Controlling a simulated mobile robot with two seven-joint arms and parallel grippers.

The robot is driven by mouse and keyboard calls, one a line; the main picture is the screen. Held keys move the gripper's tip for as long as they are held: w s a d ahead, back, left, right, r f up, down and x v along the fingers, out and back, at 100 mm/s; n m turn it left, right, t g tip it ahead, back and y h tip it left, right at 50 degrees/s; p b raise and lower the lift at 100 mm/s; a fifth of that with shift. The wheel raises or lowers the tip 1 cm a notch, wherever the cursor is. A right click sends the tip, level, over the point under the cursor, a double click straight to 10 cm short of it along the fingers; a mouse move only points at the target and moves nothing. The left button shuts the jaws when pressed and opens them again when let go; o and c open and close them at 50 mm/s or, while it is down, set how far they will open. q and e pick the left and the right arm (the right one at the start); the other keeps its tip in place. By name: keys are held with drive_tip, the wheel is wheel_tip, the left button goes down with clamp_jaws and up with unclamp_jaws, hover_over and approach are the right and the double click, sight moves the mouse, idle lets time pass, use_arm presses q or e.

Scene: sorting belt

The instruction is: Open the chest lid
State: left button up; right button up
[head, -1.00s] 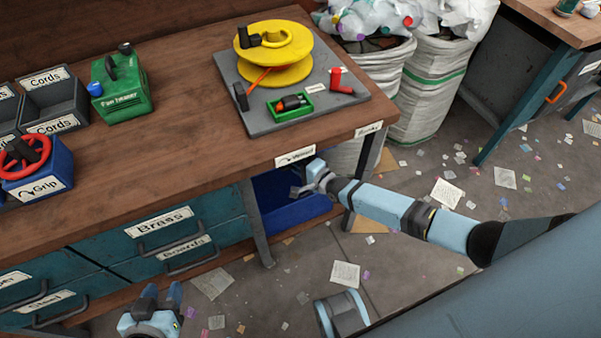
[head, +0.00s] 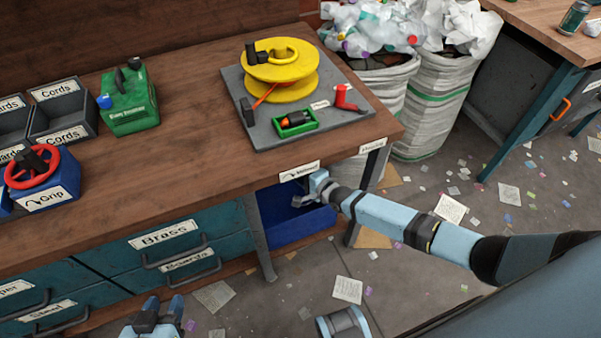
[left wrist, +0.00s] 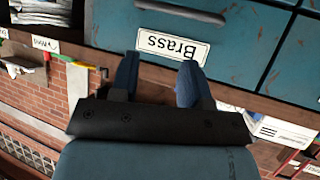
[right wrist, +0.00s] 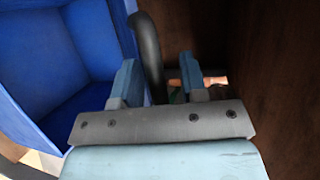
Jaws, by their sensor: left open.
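The blue chest (head: 306,230) stands under the workbench; the bench top hides much of it. In the right wrist view, blue panels (right wrist: 35,60) enclose a hollow at the left; I cannot tell how far the lid is raised. A dark curved handle (right wrist: 148,50) passes between the fingers of my right gripper (right wrist: 158,78), which are apart. In the head view, my right gripper (head: 308,190) is at the bench's front edge, above the chest. My left gripper (head: 163,304) is open and empty, low in front of the drawers; it also shows in the left wrist view (left wrist: 157,70).
The workbench (head: 200,160) holds a grey board (head: 345,125) with a yellow reel, a green fuel container (head: 130,100), and grey bins. Teal drawers (head: 215,245) stand left of the chest. Sacks (head: 435,105) stand behind right. Paper scraps litter the floor.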

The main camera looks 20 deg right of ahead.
use_arm(q)
drive_tip(key=shift+r, duration=0.15)
use_arm(e)
drive_tip(key=shift+s, duration=0.1)
drive_tip(key=shift+s+d, duration=0.1)
drive_tip(key=shift+s, duration=0.2)
use_arm(q)
drive_tip(key=p, duration=0.2)
drive_tip(key=shift+s+a+p, duration=0.15)
drive_tip(key=shift+a+p, duration=0.05)
drive_tip(key=shift+p, duration=0.1)
use_arm(e)
drive_tip(key=v, duration=1.3)
drive_tip(key=shift+r, duration=0.15)
